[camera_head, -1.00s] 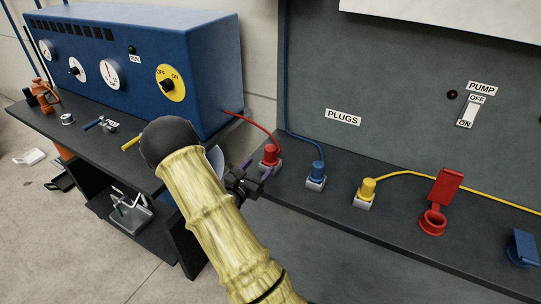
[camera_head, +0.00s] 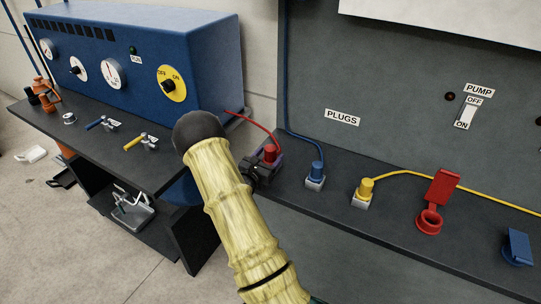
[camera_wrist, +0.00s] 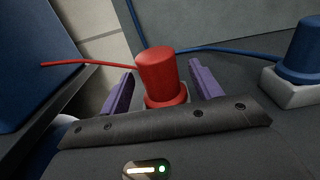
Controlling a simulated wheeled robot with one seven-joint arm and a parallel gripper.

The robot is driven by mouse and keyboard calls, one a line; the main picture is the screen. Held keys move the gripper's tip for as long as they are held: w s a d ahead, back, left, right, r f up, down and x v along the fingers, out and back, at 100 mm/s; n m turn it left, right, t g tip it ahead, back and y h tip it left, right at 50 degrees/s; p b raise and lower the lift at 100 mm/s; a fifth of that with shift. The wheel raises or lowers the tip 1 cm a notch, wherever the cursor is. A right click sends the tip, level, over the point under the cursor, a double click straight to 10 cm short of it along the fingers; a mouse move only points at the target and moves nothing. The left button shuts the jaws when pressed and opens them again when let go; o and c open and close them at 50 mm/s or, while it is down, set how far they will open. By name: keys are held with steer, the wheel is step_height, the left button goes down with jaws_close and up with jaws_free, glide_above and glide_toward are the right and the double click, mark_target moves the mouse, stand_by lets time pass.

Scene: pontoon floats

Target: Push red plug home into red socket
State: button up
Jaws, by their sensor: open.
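The red plug (camera_head: 270,152) stands upright in its holder at the left end of the plug shelf, with a red cord running left. In the wrist view the red plug (camera_wrist: 160,78) sits between the two purple fingers of my gripper (camera_wrist: 162,88). The fingers are open, with a gap on each side of the plug. In the head view my gripper (camera_head: 268,162) is at the plug, partly hidden by my arm. The red socket (camera_head: 430,220) is on the shelf to the right, with its red lid raised.
A blue plug (camera_head: 316,174) and a yellow plug (camera_head: 365,190) stand in grey holders right of the red plug. A blue socket (camera_head: 518,248) is at far right. A blue machine (camera_head: 140,60) stands at left. The grey back panel (camera_head: 400,120) rises behind the shelf.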

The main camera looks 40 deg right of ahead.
steer(key=shift+c, duration=0.4)
steer(key=c, duration=1)
steer(key=shift+c, duration=0.2)
step_height(320, 180, up, 10)
steer(key=shift+r+b, duration=0.1)
steer(key=shift+b, duration=0.6)
steer(key=shift+w+a, duration=0.1)
